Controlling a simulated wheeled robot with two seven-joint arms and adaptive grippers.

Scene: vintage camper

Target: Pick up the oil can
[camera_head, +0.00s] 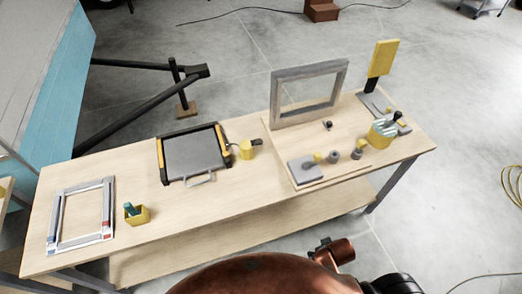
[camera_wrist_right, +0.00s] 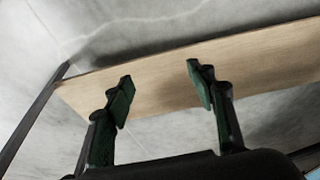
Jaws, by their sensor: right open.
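A small yellow can (camera_head: 246,150), which looks like the oil can, stands on the wooden workbench (camera_head: 120,183) just right of the black-and-yellow tray-like case. A thin dark part sticks out on its left side; its details are too small to tell. My right gripper (camera_wrist_right: 160,90) is open and empty in the right wrist view, its two dark green fingers apart in front of a wooden board. The can does not show in that view. In the head view my copper-coloured arm parts are at the bottom edge, well short of the can. My left gripper is not in view.
The case (camera_head: 195,152) stands close left of the can. A grey upright frame (camera_head: 275,97) and small grey and yellow parts on a board are to its right. A yellow box (camera_head: 138,216) and a flat frame (camera_head: 50,220) lie left. A lower shelf (camera_head: 240,235) runs below.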

